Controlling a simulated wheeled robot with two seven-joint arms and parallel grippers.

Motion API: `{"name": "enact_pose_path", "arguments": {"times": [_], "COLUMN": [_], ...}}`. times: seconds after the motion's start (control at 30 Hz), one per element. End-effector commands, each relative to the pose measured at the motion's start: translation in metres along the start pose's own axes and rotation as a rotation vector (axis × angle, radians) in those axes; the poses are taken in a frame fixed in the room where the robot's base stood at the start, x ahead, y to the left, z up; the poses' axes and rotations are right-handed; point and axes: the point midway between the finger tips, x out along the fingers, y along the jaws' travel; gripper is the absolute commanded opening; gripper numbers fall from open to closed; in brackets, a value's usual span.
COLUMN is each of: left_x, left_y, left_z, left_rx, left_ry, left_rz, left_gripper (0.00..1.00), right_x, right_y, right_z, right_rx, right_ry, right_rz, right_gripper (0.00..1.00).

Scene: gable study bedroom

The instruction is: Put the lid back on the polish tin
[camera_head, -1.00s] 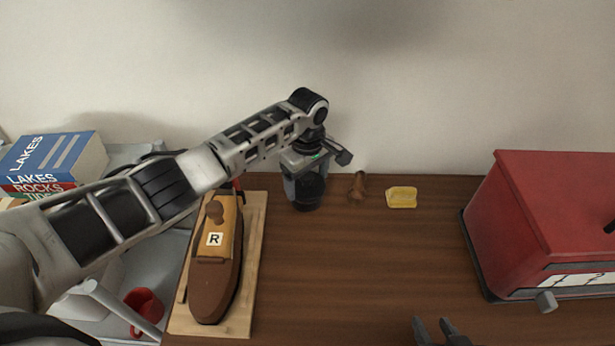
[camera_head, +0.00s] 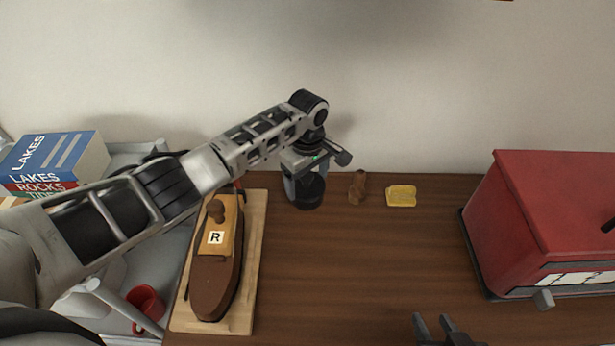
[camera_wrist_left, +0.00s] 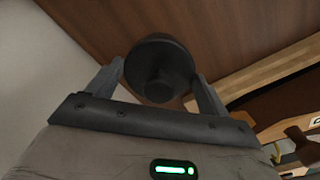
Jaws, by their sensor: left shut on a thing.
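My left gripper (camera_head: 305,180) points down near the back of the desk, left of centre. In the left wrist view its fingers (camera_wrist_left: 158,70) are shut on a dark round lid (camera_wrist_left: 165,55) with a knob in its middle. In the head view a dark round body (camera_head: 306,195) shows at and below the fingertips. I cannot tell there where the lid ends and the polish tin begins, or whether they touch. My right gripper (camera_head: 434,322) is open and empty at the bottom edge of the head view.
A brown boat (camera_head: 217,280) marked R lies on a wooden board (camera_head: 257,230) left of the gripper. A small brown item (camera_head: 357,187) and a yellow block (camera_head: 401,196) lie to its right. A red box (camera_head: 540,215) stands at right. The middle of the desk (camera_head: 350,270) is clear.

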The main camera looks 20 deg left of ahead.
Motion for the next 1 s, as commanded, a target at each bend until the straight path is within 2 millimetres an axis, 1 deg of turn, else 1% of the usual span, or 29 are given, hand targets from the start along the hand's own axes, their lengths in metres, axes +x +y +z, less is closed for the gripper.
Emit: {"name": "enact_pose_path", "arguments": {"times": [0.63, 1.0], "left_x": [-0.0007, 0.0001], "left_y": [0.0003, 0.0004], "left_z": [0.0006, 0.0004], "left_rx": [0.001, 0.001], "left_ry": [-0.001, 0.000], "left_rz": [-0.001, 0.000], "left_gripper": [0.57, 0.57], "right_x": [-0.0047, -0.0046], "right_y": [-0.0008, -0.0008], "right_z": [-0.0065, -0.0063], "right_rx": [0.001, 0.001], "right_ry": [0.000, 0.000], "right_rz": [0.000, 0.000], "right_gripper": [0.36, 0.36]}}
